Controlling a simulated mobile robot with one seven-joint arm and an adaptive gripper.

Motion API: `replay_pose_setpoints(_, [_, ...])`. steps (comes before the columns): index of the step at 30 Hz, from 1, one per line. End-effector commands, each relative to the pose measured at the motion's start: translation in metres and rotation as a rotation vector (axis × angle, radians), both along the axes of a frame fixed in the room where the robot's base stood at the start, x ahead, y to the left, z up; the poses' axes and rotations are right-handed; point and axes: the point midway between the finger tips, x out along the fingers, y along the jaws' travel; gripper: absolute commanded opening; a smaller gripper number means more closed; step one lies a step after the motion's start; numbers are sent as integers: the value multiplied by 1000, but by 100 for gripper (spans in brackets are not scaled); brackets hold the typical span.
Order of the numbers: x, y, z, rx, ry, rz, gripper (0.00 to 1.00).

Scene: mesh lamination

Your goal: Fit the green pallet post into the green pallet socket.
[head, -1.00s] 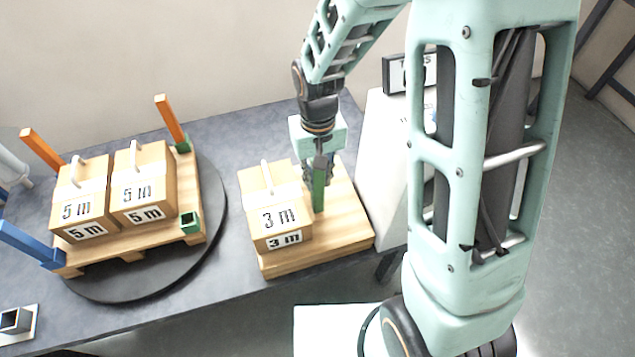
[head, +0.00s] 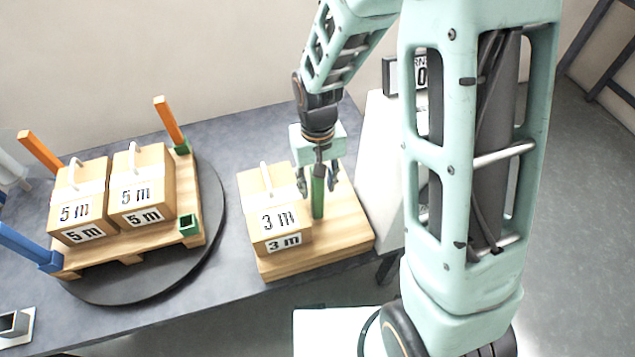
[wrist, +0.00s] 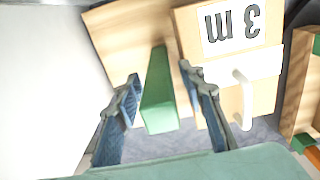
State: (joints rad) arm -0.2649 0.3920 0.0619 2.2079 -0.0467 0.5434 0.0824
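The green pallet post (head: 318,197) stands upright on the small right-hand pallet, beside the "3 m" box. My gripper (head: 317,186) is above and around the post's upper part, pointing down. In the wrist view the post (wrist: 159,95) lies between the two spread fingers of my gripper (wrist: 162,90), with a gap on each side. The green pallet socket (head: 190,224) is an empty square holder at the front right corner of the left pallet. Another green socket (head: 183,147) at that pallet's back right corner holds an orange post.
The left pallet (head: 130,255) rests on a dark round turntable (head: 212,235) and carries two "5 m" boxes (head: 142,188). Orange posts (head: 170,120) and a blue post (head: 25,245) rise at its corners. The "3 m" box (head: 275,215) stands close to the green post.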

Motion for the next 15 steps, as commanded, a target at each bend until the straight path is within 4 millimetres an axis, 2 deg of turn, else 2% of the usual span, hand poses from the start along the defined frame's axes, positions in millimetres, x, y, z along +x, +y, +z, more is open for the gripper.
replay_pose_setpoints(5, [2, 0, 29, 2, -6, -1, 37])
replay_pose_setpoints(15, [1, 0, 100, 1, -5, -1, 37])
